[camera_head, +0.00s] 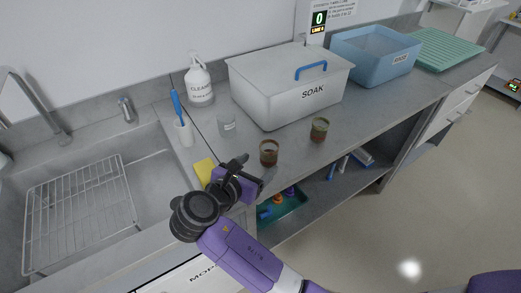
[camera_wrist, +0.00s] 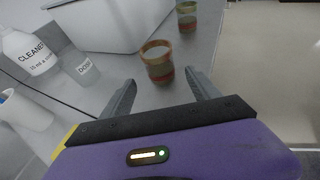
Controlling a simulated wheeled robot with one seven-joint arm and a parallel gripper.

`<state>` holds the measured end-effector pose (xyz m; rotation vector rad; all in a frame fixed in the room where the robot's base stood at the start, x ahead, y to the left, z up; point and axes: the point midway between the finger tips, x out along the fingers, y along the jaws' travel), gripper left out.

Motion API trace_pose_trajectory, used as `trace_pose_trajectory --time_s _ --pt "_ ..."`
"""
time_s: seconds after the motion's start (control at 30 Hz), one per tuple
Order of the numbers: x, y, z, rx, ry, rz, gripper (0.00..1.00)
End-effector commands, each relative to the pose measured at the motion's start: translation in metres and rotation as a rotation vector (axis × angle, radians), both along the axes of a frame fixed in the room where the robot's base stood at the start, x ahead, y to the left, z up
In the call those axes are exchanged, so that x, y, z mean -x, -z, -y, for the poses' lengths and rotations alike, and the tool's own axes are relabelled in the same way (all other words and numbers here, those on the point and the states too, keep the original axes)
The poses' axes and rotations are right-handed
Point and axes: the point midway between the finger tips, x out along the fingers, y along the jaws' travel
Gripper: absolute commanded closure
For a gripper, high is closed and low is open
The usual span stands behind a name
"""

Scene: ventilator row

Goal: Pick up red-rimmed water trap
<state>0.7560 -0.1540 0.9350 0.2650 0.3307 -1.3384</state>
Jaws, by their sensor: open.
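A small clear cup-like trap (camera_head: 268,153) with reddish-brown bands stands upright near the counter's front edge. In the wrist view this trap (camera_wrist: 157,62) shows a reddish rim band and lies ahead, between the lines of my two fingers. A second similar trap (camera_head: 319,129), greener inside, stands farther right and back; it also shows at the top of the wrist view (camera_wrist: 187,17). My gripper (camera_head: 257,168) is open and empty, just in front of the nearer trap. The wrist view shows its fingers (camera_wrist: 160,82) spread, with no clear contact.
A grey SOAK bin (camera_head: 270,95) with a blue handle stands behind the traps. A cleaner bottle (camera_head: 199,85), a small dosing cup (camera_head: 226,122), a white holder with a blue brush (camera_head: 183,133) and a yellow sponge (camera_head: 204,170) are left. A blue tub (camera_head: 372,62) is right.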

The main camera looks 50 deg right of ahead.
Motion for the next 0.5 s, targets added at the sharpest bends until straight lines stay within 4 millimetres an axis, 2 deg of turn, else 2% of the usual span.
trace_pose_trajectory --time_s 0.27,0.5 --pt "-0.005 0.010 0.027 0.000 0.003 -0.001 0.29" --pt "-0.011 0.020 0.058 -0.001 0.004 -0.002 0.29"
